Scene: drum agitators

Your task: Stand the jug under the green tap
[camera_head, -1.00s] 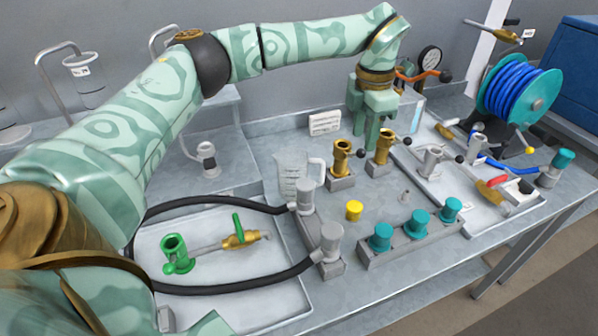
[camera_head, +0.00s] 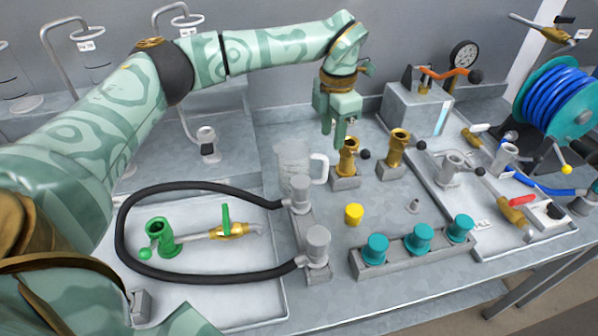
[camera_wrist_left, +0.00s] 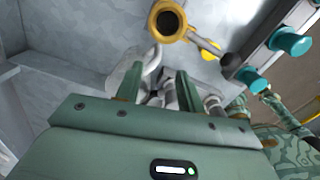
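The clear jug (camera_head: 290,165) with its pale handle (camera_head: 319,170) stands upright on the bench behind the grey hose fittings. The green tap is a brass valve (camera_head: 232,230) with a green lever and a downturned spout, on a pipe from a green post (camera_head: 160,237) in the left tray. My left gripper (camera_head: 339,138) hangs above and right of the jug handle, near a brass post. In the left wrist view its fingers (camera_wrist_left: 162,78) are apart, with the jug's handle (camera_wrist_left: 152,62) beyond them and nothing gripped. My right gripper is out of view.
A black hose (camera_head: 122,225) loops around the green tap to grey fittings (camera_head: 316,245). Brass posts (camera_head: 396,148) stand right of the jug. A yellow cap (camera_head: 354,214) and a teal-capped rack (camera_head: 415,248) are in front. The right tray (camera_head: 480,232) holds a red-levered valve.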

